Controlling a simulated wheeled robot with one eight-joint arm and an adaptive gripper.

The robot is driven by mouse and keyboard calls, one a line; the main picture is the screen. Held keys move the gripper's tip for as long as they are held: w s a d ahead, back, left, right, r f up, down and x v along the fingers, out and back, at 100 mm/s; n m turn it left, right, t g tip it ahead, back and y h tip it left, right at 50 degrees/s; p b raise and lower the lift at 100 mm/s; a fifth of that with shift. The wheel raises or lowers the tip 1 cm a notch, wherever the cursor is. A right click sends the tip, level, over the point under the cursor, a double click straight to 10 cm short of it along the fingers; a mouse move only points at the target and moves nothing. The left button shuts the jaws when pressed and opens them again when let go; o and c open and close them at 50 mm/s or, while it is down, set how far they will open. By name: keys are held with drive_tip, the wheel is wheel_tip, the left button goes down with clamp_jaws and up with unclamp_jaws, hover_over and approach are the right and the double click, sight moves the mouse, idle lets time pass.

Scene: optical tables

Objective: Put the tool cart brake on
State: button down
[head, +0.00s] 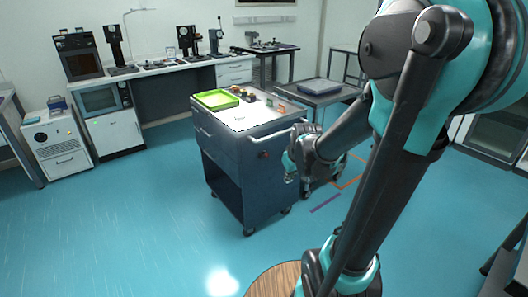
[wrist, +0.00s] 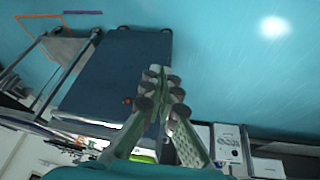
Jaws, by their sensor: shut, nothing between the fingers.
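The tool cart (head: 231,176) is a dark blue cabinet on casters with an open lower bay, standing mid-floor in the head view. In the wrist view the cart (wrist: 118,62) fills the left middle, seen upside down. A small red part (head: 263,154) sits on its near side below the top; it also shows in the wrist view (wrist: 127,101), left of my fingers. My gripper (head: 290,178) is at the cart's right side in the head view, its fingers partly hidden by the wrist. In the wrist view my gripper (wrist: 163,76) is shut and empty. Contact with the cart cannot be told.
A green tray (head: 215,100) and small items lie on the cart top. A grey side table (head: 318,92) stands behind it. An orange floor outline (head: 352,180) and purple strip (head: 325,203) lie to the right. The blue floor left and in front is clear.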

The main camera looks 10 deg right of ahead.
drive_tip(key=w+a+n, duration=0.1)
drive_tip(key=w+n, duration=0.3)
drive_tip(key=w, duration=1.1)
drive_tip(key=n+t+y, duration=0.1)
drive_tip(key=n+t, duration=0.1)
drive_tip(key=n, duration=0.2)
approach(265, 155)
wheel_tip(265, 155, up, 4)
drive_tip(key=shift+a+f+y, duration=0.15)
drive_tip(key=shift+f+y, duration=0.15)
drive_tip(key=shift+f, duration=0.1)
drive_tip(key=x, duration=1)
